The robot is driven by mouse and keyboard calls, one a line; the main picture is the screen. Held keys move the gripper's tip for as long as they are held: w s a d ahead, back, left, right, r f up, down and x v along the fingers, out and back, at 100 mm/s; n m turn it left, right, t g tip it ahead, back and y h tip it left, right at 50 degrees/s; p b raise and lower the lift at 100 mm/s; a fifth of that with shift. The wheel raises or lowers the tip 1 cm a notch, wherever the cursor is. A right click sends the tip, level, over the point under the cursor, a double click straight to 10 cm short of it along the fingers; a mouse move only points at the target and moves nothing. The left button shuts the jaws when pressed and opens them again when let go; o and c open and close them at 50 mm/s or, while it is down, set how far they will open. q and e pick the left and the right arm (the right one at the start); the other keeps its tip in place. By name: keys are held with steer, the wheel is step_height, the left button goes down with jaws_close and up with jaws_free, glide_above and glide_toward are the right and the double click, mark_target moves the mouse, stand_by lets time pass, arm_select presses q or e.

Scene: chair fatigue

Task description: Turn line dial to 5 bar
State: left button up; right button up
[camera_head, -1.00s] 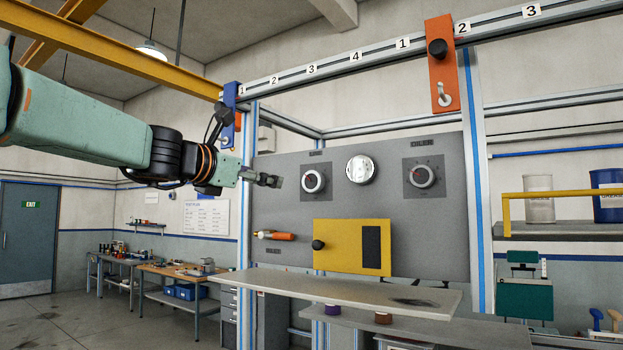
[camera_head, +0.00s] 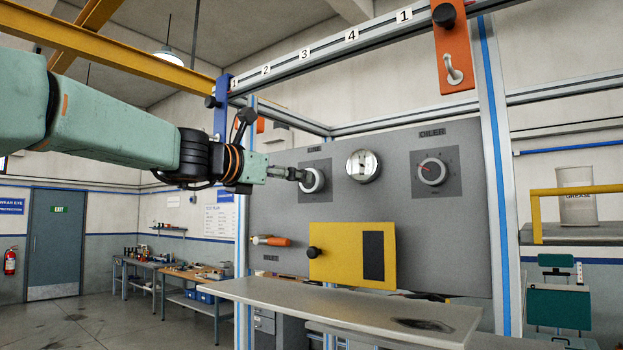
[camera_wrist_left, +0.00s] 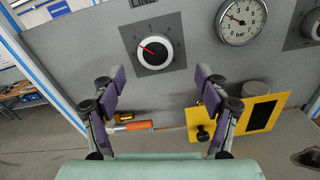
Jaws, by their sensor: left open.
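The line dial (camera_head: 313,180) is a round knob with a pale rim on a dark square plate, on the grey panel. In the left wrist view the line dial (camera_wrist_left: 154,49) has a red pointer aimed to the upper left. My left gripper (camera_head: 302,176) overlaps the dial's left edge in the head view. In the wrist view my left gripper (camera_wrist_left: 160,95) is open and empty, its purple-padded fingers apart below the dial. I cannot tell any contact. The pressure gauge (camera_wrist_left: 241,19), marked in bar, sits right of the dial. My right gripper is not in view.
The oiler dial (camera_head: 432,172) is further right on the panel. Below are an orange-handled lever (camera_head: 272,241) and a yellow plate (camera_head: 345,255) with a black knob. A grey shelf (camera_head: 350,305) juts out under the panel. An overhead rail (camera_head: 380,38) carries numbered labels.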

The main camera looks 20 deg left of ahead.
arm_select(q)
steer(key=p+x, duration=0.3)
steer(key=x, duration=0.3)
steer(key=shift+w+a, duration=0.35)
steer(key=shift+w, duration=0.05)
steer(key=shift+s+a, duration=0.1)
steer(key=shift+a, duration=0.05)
steer(key=shift+c, duration=1.5)
steer(key=shift+d, duration=0.4)
steer(key=c, duration=0.5)
steer(key=shift+a+f, duration=0.1)
steer(key=shift+a, duration=0.05)
steer(key=c, duration=0.4)
